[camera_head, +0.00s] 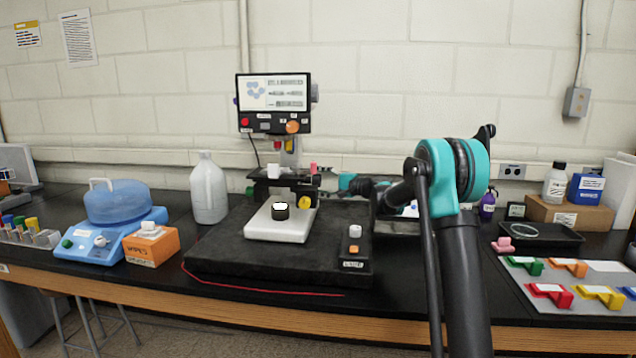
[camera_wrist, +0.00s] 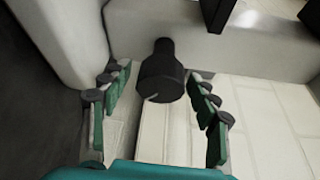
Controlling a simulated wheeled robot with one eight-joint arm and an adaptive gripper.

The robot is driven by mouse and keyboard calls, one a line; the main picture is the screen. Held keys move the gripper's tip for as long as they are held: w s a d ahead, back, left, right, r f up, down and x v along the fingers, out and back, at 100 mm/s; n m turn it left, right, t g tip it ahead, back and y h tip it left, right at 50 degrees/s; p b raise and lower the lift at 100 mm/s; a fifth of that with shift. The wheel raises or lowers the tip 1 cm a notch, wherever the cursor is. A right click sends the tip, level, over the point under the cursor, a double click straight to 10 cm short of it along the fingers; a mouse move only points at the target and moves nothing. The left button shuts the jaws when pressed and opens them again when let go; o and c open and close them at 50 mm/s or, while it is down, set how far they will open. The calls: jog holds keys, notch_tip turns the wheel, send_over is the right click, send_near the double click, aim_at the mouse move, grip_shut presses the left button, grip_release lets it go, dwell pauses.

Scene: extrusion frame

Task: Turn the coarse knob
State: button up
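In the wrist view a dark cylindrical knob (camera_wrist: 160,80) with a small pale mark sticks out from a light grey housing. I take it for the coarse knob. My gripper (camera_wrist: 160,76) is open, with one green finger on each side of the knob. A gap shows between the knob and each finger. In the head view the microscope-like instrument (camera_head: 288,226) stands on a black mat, with a screen on top. My arm reaches it from the right, and my gripper (camera_head: 338,184) is at its right side. The coarse knob cannot be made out there.
A white jug (camera_head: 208,188), an orange wipes box (camera_head: 151,245) and a blue container (camera_head: 125,203) stand to the left. A small control box (camera_head: 354,246) lies on the mat (camera_head: 265,268). Coloured blocks lie on a pale panel (camera_head: 510,278) to the right.

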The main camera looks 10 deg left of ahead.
jog(key=v, duration=1.2)
jog(key=shift+d, duration=0.1)
dwell(2.5)
